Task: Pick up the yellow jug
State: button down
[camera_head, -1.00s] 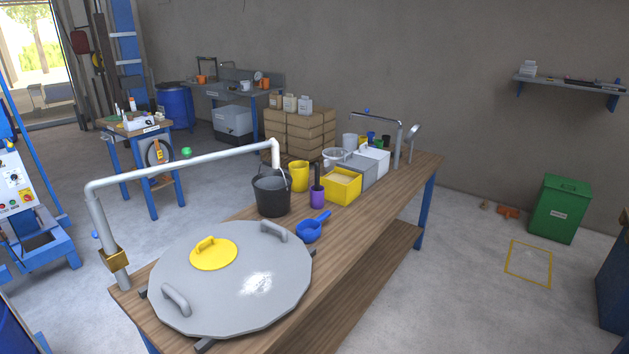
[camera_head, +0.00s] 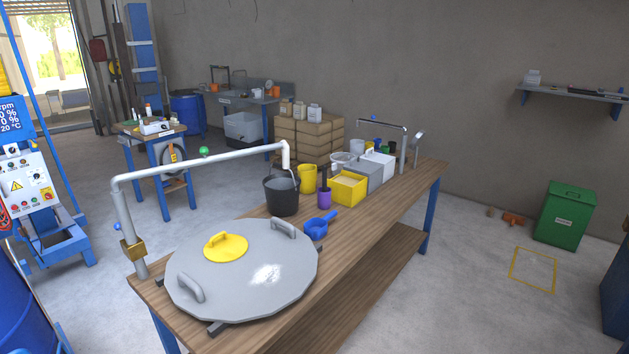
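The yellow jug (camera_head: 308,178) stands upright on the long wooden workbench (camera_head: 366,231). It is just behind and right of a black bucket (camera_head: 282,196), which hides part of its left side. A yellow box (camera_head: 348,188) and a purple cup-like container (camera_head: 324,198) are close on its right. My gripper is not in view.
A large grey lid (camera_head: 240,285) with a yellow hatch covers the bench's near end. A bent grey pipe (camera_head: 200,162) arches over the bench's left side. A blue scoop (camera_head: 318,228) lies before the bucket.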

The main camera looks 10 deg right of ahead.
aim_at(308, 173)
jog(key=u, duration=0.1)
jog(key=i, duration=0.95)
jog(key=u, duration=1.25)
jog(key=k, duration=0.1)
jog(key=z, duration=2.65)
jog(key=i, duration=0.5)
